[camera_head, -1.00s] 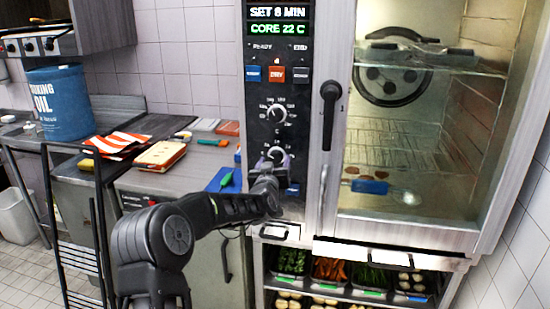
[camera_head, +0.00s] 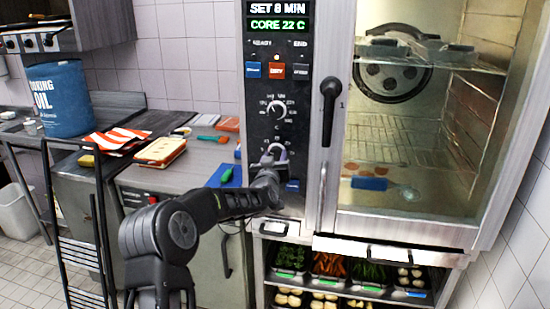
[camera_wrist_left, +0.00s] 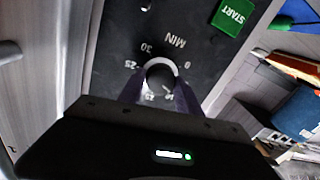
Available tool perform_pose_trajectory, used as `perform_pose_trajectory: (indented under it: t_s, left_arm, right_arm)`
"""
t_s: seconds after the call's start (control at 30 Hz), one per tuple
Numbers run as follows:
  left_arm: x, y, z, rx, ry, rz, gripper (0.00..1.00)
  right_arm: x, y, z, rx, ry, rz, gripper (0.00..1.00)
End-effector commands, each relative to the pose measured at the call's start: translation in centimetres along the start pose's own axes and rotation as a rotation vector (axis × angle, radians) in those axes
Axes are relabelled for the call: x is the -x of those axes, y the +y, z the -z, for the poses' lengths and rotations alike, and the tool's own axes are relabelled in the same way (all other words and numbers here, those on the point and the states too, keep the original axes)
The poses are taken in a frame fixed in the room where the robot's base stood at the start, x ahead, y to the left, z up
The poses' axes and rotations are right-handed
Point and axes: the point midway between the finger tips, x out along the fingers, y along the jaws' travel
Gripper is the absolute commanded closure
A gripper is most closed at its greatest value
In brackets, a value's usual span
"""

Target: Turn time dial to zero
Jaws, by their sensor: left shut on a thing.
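The time dial (camera_head: 279,151) is the lower round knob on the oven's dark control panel (camera_head: 260,127). In the left wrist view the dial (camera_wrist_left: 161,74) shows up close, with MIN, 0, 25 and 30 printed around it. My left gripper (camera_head: 272,160) is at the dial from below, and its two fingers (camera_wrist_left: 158,88) are shut on the dial's sides. The gripper covers part of the dial and its lower marks. The display (camera_head: 277,9) reads SET 8 MIN, with CORE 22 C below it. My right gripper is not in view.
Above the time dial is a second knob (camera_head: 277,110). A green START button (camera_wrist_left: 233,14) is near the dial. The oven door handle (camera_head: 329,105) stands just right of the panel. A counter with a blue oil bucket (camera_head: 60,100) is at left; vegetable trays (camera_head: 330,264) sit below the oven.

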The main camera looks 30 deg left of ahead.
Motion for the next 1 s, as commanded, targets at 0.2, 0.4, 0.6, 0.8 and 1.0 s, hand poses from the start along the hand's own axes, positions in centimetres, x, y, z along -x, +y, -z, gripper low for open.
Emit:
perform_pose_trajectory:
  t_s: [0.2, 0.4, 0.6, 0.8, 1.0]
  left_arm:
    - [0.0, 0.0, 0.0, 0.000, 0.000, 0.000, 1.00]
    - [0.0, 0.0, -0.1, 0.008, 0.000, 0.000, 1.00]
    - [0.0, -0.1, -0.2, 0.053, -0.003, 0.002, 1.00]
    - [0.0, -0.1, -0.3, 0.154, -0.010, 0.003, 1.00]
    - [0.0, -0.1, -0.4, 0.311, -0.023, 0.005, 1.00]
  right_arm:
    - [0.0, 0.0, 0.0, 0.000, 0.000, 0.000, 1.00]
    - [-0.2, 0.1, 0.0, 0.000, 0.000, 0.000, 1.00]
    - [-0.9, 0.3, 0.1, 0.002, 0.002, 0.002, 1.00]
    - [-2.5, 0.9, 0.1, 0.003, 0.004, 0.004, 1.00]
    - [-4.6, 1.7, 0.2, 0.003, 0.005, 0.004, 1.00]
